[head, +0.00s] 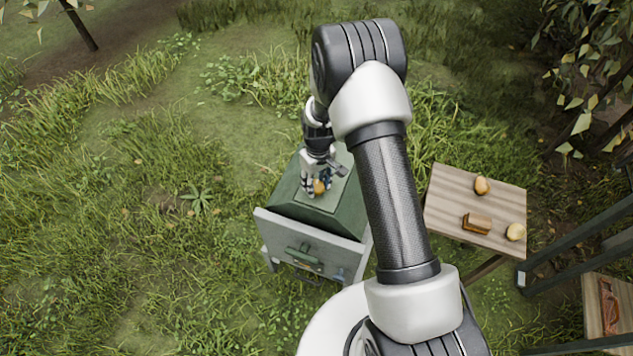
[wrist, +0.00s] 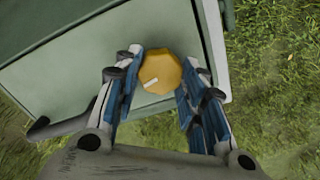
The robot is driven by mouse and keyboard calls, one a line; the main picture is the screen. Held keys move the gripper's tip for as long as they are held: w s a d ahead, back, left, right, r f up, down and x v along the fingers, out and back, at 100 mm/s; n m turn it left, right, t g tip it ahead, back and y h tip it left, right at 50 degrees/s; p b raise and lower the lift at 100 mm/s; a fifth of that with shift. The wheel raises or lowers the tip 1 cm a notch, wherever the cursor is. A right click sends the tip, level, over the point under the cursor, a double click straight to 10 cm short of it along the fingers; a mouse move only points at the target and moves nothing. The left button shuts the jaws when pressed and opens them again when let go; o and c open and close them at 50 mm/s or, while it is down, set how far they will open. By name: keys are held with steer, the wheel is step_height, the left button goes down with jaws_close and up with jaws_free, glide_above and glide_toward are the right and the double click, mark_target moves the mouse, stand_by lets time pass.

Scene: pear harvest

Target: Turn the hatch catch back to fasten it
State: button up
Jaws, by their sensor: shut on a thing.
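The hatch catch (wrist: 160,68) is a yellow-orange many-sided knob with a short pale mark on its face, at the lower left as seen in the wrist view. It sits at the top of the green box (head: 349,219), close to an edge of the pale green hatch panel (wrist: 60,68). My gripper (wrist: 158,80) has its blue-padded fingers on either side of the knob and is shut on it. In the head view my gripper (head: 317,186) points down onto the box top, and the knob shows only partly between the fingers.
A wooden table (head: 450,195) to the right holds two pears (head: 481,185) (head: 515,232) and a brown block (head: 477,222). The box front has a green handle (head: 303,257). A dark frame (head: 575,245) stands at the far right. Grass is open to the left.

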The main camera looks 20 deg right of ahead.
mark_target(318, 185)
steer(key=shift+m, duration=1.1)
steer(key=o, duration=1.1)
steer(key=shift+c, duration=0.2)
step_height(318, 185, up, 12)
steer(key=shift+d, duration=0.15)
